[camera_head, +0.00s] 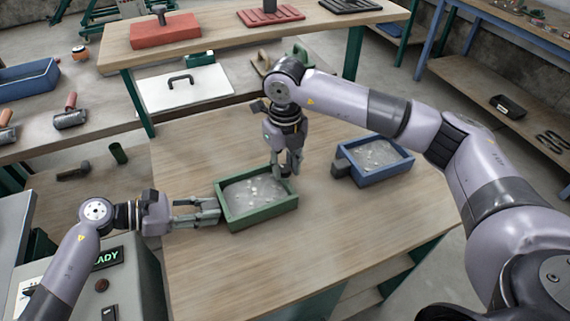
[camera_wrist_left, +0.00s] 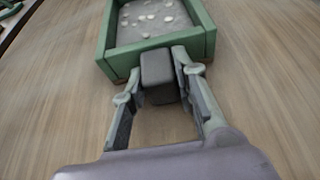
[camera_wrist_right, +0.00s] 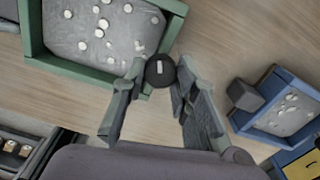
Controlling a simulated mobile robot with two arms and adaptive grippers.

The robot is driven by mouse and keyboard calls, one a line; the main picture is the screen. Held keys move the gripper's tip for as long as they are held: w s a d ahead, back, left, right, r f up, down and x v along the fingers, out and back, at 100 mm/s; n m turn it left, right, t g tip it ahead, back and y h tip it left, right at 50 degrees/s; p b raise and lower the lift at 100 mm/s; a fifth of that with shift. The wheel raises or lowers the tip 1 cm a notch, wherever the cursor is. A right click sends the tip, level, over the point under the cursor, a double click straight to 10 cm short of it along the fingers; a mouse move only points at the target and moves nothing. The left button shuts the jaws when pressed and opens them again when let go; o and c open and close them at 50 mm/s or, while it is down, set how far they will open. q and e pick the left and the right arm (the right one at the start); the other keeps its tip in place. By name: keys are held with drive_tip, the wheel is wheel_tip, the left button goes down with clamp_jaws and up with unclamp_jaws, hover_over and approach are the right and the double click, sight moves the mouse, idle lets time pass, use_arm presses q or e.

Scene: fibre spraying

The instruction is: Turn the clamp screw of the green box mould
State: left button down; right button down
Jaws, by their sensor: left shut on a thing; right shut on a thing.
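The green box mould (camera_head: 257,198) stands on the wooden table, filled with grey material dotted with white pieces. My left gripper (camera_head: 217,212) is at its left side, shut on a dark grey block (camera_wrist_left: 158,77) on the mould's wall, as the left wrist view shows. My right gripper (camera_head: 287,172) points down at the mould's far right corner. In the right wrist view its fingers are shut on a round black clamp screw knob (camera_wrist_right: 160,70) with a light mark on top, beside the green wall (camera_wrist_right: 110,83). The fingers hide the knob in the head view.
A blue box mould (camera_head: 376,176) with a dark block on its side stands to the right on the same table. A white board with a black handle (camera_head: 184,90) lies behind. The table front (camera_head: 230,265) is clear.

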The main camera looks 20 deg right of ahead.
sight(286, 168)
drive_tip(key=m, duration=0.4)
drive_tip(key=shift+w+r+m, duration=0.1)
drive_tip(key=shift+w+m, duration=0.05)
drive_tip(key=shift+m, duration=0.15)
idle(0.5)
drive_tip(key=c, duration=1.3)
unclamp_jaws()
wheel_tip(286, 168, up, 12)
drive_tip(key=shift+d+f, duration=0.1)
